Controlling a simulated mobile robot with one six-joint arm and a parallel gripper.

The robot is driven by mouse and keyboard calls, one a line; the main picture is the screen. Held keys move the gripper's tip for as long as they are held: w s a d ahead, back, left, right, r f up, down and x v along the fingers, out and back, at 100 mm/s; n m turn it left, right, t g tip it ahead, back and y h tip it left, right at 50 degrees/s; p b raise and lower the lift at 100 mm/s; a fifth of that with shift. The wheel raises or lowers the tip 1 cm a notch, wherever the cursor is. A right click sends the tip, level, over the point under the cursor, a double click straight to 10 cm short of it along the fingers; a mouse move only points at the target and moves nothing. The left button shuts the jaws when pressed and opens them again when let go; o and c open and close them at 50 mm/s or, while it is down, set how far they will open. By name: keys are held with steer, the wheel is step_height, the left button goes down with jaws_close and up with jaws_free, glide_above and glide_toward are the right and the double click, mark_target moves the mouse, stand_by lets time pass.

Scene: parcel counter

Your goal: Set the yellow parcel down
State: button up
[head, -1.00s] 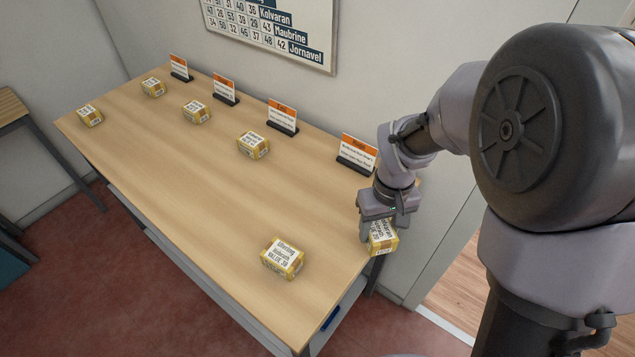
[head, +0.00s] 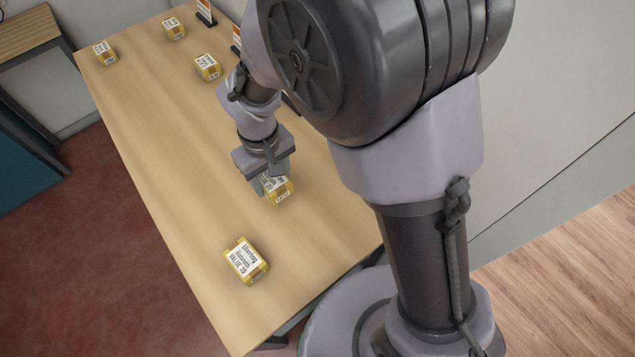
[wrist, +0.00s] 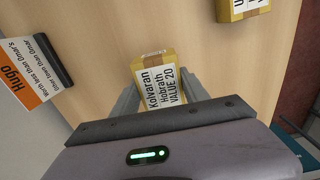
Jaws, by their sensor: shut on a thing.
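The yellow parcel (head: 282,193) is between the fingers of my gripper (head: 266,184), over the wooden counter. Its white label shows in the wrist view, where the parcel (wrist: 158,80) reads "Kolvaran, Hobrath, VALUE 20". My gripper (wrist: 155,100) is shut on it. In the head view the gripper hides part of the parcel, and I cannot tell whether its underside touches the counter.
The wooden counter (head: 165,150) has free room left of my gripper. Another yellow parcel (head: 245,262) lies nearer the front edge, and several stand farther back, including one (head: 207,67). A sign marked "Hugo" (wrist: 28,75) stands beside the held parcel.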

steer(key=b, duration=0.2)
glide_above(319, 195)
steer(key=shift+a+f, duration=0.1)
steer(key=shift+f, duration=0.4)
steer(key=shift+f+b, duration=1.05)
steer(key=shift+f, duration=0.95)
steer(key=o, duration=1.5)
steer(key=shift+r, duration=0.1)
step_height(319, 195, up, 15)
steer(key=m+p, duration=0.1)
steer(key=p, duration=0.5)
steer(key=s+d+r+m+t+y, duration=0.2)
steer(key=s+d+r+m+t, duration=0.3)
steer(key=s+r+m, duration=0.5)
steer(key=shift+s+d+r+t+b, duration=0.35)
steer(key=shift+s+d+r, duration=0.35)
steer(key=shift+d, duration=0.25)
